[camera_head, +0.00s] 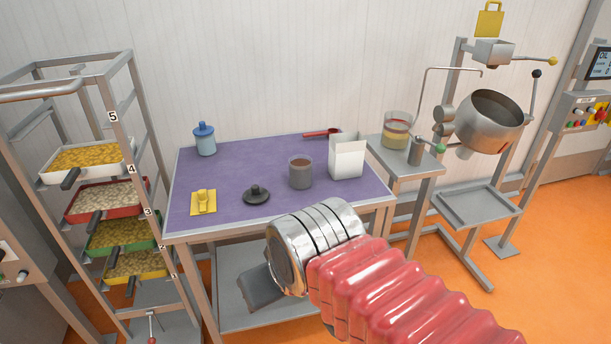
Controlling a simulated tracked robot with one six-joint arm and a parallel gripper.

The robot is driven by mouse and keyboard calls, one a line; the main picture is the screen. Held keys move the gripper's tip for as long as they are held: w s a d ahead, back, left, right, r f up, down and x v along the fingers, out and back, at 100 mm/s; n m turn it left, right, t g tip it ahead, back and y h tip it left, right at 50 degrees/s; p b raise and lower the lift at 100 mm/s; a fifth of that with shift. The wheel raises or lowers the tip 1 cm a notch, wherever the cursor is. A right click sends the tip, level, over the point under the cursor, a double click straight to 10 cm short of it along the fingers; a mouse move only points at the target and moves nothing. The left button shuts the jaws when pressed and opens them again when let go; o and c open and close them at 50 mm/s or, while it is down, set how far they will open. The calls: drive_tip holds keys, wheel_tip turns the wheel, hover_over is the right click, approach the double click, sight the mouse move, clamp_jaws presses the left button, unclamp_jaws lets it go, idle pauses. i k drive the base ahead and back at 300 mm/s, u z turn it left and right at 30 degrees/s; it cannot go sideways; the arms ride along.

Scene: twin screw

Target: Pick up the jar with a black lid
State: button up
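A glass jar (300,174) with dark contents stands upright and uncovered on the purple table top. A black lid (256,196) with a knob lies on the table just left of the jar, apart from it. My gripper (261,290) shows only as a grey block beyond my silver wrist, in front of and below the table's front edge. It is apart from the jar and lid. Its fingers are not clear, so I cannot tell whether it is open or shut.
On the purple table (235,170) are a blue lidded jar (205,140), a yellow piece (203,202), a white box (346,157) close right of the jar, and a red spoon (322,133). A tray rack (121,110) stands left. A side table (405,165) and metal machine (490,125) stand right.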

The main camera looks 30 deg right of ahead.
sight(301, 172)
drive_tip(key=u, duration=0.05)
drive_tip(key=i, duration=1)
drive_tip(key=z, duration=0.05)
